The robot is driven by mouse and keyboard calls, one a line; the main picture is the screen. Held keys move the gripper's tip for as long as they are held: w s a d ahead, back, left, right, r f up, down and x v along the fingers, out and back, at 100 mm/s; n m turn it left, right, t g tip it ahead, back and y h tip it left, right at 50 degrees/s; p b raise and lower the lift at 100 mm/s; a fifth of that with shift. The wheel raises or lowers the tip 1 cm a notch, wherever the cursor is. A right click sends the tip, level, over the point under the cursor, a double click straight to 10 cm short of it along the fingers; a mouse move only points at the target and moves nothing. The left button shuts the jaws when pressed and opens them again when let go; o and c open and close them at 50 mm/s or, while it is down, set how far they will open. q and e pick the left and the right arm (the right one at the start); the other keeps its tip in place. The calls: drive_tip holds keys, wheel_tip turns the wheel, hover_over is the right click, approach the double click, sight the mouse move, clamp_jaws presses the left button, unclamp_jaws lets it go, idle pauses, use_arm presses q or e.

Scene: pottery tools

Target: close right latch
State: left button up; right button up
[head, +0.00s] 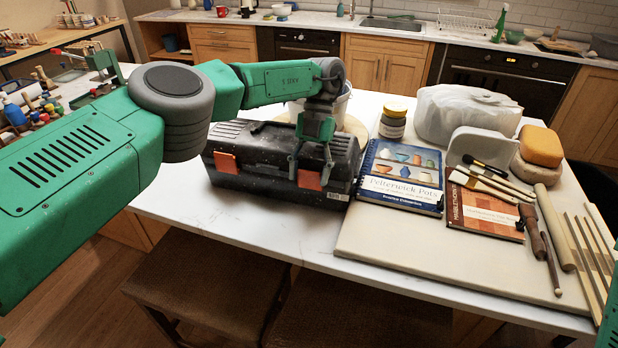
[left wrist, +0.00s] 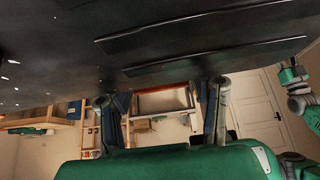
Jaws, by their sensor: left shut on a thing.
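A black toolbox (head: 262,150) stands shut on the table, with two orange latches on its front. The left latch (head: 225,162) lies against the front, clear of my arm. The right latch (head: 309,180) is at my left gripper (head: 311,172), which reaches down over the box's front edge. Its two fingers straddle the latch, one on each side, shut on it. In the left wrist view the black box surface (left wrist: 200,35) fills the top, with the gripper's fingers (left wrist: 166,95) below it.
Right of the box, a blue pottery book (head: 402,175), a red book (head: 486,210) and several tools lie on a pale board (head: 420,245). A jar (head: 393,122) and a wrapped clay block (head: 465,112) stand behind. The table front is clear. Stools (head: 210,290) stand below.

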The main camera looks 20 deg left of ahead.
sight(311, 173)
use_arm(q)
drive_tip(key=shift+f, duration=0.2)
idle(0.3)
drive_tip(key=o, duration=1.2)
drive_tip(key=shift+w, duration=0.15)
drive_tip(key=shift+d, duration=0.1)
drive_tip(key=r, duration=1)
drive_tip(key=shift+w, duration=0.2)
